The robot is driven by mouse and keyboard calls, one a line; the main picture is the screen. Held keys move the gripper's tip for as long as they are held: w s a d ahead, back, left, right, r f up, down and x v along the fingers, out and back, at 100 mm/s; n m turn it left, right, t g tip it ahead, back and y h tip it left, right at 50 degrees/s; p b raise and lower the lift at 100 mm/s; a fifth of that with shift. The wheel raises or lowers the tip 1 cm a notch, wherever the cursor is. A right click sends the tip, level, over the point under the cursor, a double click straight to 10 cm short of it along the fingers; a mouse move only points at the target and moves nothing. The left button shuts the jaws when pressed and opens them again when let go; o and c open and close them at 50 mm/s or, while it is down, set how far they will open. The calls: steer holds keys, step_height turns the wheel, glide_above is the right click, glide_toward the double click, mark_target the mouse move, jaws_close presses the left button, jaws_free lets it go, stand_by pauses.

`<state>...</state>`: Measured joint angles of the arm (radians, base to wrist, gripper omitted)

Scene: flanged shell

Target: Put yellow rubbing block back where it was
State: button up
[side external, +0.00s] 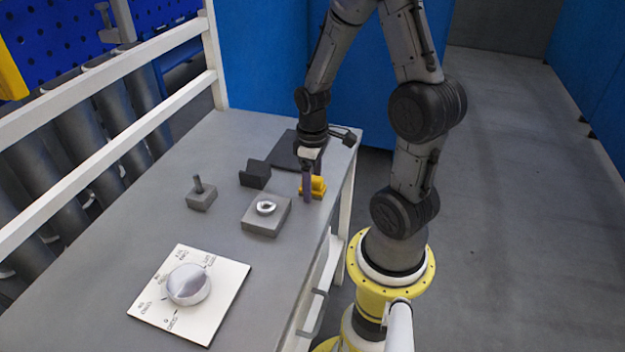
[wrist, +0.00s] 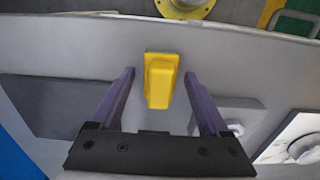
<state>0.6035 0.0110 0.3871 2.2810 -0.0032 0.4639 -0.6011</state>
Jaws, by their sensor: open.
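The yellow rubbing block (side external: 316,186) sits on the grey table (side external: 120,235) near its right edge in the side external view. In the wrist view the yellow rubbing block (wrist: 161,80) lies in the gap between the two purple fingers. My gripper (side external: 308,187) points down at the block, with its fingers low around it. In the wrist view my gripper (wrist: 160,88) is open, with clear space between each finger and the block. Whether the block rests directly on the table or on a thin base is hard to tell.
A grey block with a metal ring (side external: 266,215) stands just left of my gripper. A dark angled holder (side external: 255,175), a dark flat plate (side external: 290,150) and a small grey block with a peg (side external: 201,195) are nearby. A white dial plate (side external: 190,293) lies toward the front.

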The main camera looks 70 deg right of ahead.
step_height(320, 180, up, 12)
steer(key=s+a+r+t, duration=0.2)
steer(key=a+r, duration=0.1)
steer(key=a, duration=0.4)
steer(key=s+a+r+t, duration=0.2)
steer(key=a+r+t, duration=0.1)
steer(key=a, duration=0.4)
steer(key=shift+s+a+r+t, duration=0.25)
steer(key=shift+s+r+t, duration=0.05)
steer(key=shift+r, duration=0.45)
